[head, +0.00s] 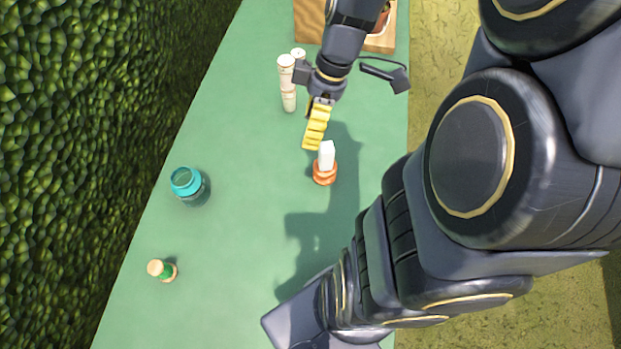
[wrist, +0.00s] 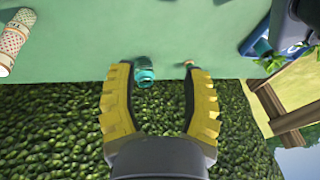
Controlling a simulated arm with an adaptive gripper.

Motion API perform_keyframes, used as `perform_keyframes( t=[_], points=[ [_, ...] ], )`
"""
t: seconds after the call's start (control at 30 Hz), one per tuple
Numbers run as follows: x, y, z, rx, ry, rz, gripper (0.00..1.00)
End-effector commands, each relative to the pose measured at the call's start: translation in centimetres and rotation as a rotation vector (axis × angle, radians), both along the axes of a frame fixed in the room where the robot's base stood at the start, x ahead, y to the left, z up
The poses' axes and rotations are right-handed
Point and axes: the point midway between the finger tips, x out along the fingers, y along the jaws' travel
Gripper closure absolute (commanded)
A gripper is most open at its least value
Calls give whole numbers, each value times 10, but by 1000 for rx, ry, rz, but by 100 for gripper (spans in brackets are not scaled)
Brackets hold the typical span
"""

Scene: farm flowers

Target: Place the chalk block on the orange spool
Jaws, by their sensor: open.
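The white chalk block (head: 326,154) stands upright on top of the orange spool (head: 324,175) on the green table. My gripper (head: 312,140) is above the table, just up and left of the block in the head view, apart from it. In the wrist view my gripper (wrist: 162,68) shows its two yellow ribbed fingers spread apart with nothing between them. The block and spool are not visible in the wrist view.
Pale posts (head: 287,85) stand behind my gripper. A wooden box (head: 309,22) is at the far end. A hedge (head: 80,130) borders the left.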

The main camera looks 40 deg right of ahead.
Motion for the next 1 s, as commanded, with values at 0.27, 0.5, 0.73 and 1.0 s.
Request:
perform_keyframes(
  t=[0.27,0.5,0.73,1.0],
  points=[
    [-65,77,44,-219,219,-447,52],
    [-109,91,55,-344,263,-773,52],
    [-117,92,57,-364,268,-852,52],
    [-117,92,56,-363,269,-851,52]
  ],
)
